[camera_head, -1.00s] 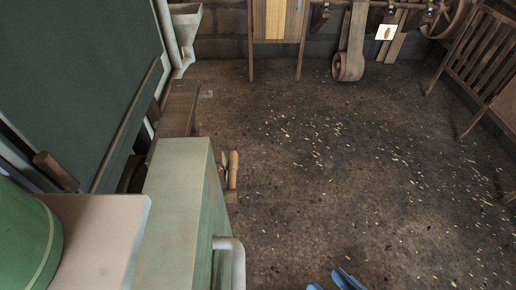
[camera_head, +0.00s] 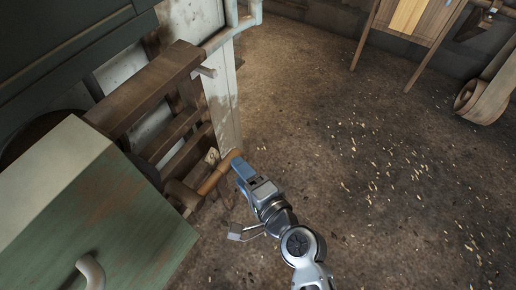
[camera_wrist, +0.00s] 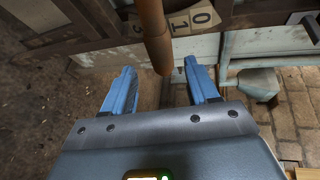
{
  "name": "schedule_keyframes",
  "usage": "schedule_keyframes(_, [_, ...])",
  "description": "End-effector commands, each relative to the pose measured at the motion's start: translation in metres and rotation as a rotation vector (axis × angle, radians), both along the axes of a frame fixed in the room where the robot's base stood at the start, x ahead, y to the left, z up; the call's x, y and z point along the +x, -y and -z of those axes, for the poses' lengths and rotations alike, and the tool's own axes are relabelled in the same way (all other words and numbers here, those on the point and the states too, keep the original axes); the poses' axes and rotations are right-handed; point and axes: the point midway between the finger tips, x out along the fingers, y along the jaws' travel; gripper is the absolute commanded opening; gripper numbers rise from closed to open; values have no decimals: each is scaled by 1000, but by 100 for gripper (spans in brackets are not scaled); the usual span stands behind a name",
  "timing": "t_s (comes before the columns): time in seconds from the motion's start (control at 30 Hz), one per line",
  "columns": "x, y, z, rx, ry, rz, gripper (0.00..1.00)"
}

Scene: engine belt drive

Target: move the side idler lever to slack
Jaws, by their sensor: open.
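The side idler lever shows as a brown wooden handle (camera_head: 218,172) at the side of the machine, sticking out to the right past the green box. In the wrist view the handle (camera_wrist: 152,32) comes down from the top edge, and its rounded end lies between my fingertips in the picture. My gripper (camera_head: 239,163) is at the handle's free end. In the wrist view its blue fingers (camera_wrist: 160,78) are apart, one on each side of the handle's end. I see no clear contact. The lever's pivot is hidden.
The green box (camera_head: 130,215) stands close at the left with a pale pipe handle. A wooden frame (camera_head: 150,95) is behind the lever. A numbered plate (camera_wrist: 193,20) lies beside the handle. The floor to the right is open, strewn with chips.

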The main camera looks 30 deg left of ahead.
Motion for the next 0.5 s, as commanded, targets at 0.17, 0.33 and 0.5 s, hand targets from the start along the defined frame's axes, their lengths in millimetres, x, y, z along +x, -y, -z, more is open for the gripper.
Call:
schedule_keyframes(0.17, [6, -15, 1, 9, -7, -9, 59])
schedule_keyframes(0.33, [18, -37, 8, 7, -4, -8, 59])
schedule_keyframes(0.5, [28, -57, 14, 6, -5, -7, 59])
